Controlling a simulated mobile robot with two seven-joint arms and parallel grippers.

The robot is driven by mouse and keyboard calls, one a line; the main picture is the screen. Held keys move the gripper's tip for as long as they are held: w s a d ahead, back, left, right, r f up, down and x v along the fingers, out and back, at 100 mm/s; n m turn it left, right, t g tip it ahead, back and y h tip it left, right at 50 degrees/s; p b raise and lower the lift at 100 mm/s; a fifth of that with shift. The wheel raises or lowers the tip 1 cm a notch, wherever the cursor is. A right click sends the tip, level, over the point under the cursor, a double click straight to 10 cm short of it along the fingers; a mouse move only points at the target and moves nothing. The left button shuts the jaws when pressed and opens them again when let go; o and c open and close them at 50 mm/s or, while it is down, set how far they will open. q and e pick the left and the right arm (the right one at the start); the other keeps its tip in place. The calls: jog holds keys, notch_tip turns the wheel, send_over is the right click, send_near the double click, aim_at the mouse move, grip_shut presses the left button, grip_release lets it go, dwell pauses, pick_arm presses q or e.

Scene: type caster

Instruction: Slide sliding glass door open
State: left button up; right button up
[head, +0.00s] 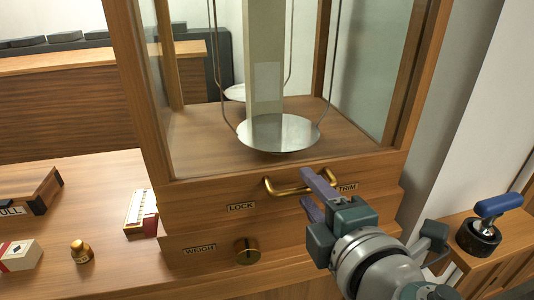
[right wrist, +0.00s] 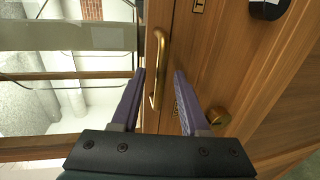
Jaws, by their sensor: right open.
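A wooden balance case (head: 159,140) with glass sides stands in the head view; a steel weighing pan (head: 278,133) hangs inside. A brass bar handle (head: 284,191) is on the wooden front rail below the glass, between the LOCK and TRIM labels. My right gripper (head: 307,185) is open at the handle's right part. In the right wrist view the handle (right wrist: 157,80) shows upright between the purple fingers of the gripper (right wrist: 160,74), nearer the left finger. I cannot tell whether a finger touches it. My left gripper is out of view.
On the desk at left lie a small brass weight (head: 81,251), a white box (head: 19,255) and a cream-and-red box (head: 142,212). A blue-handled stamp (head: 480,232) stands at right.

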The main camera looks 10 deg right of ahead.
jog(key=shift+x, duration=0.8)
jog(key=shift+c, duration=0.4)
grip_shut()
dwell(0.5)
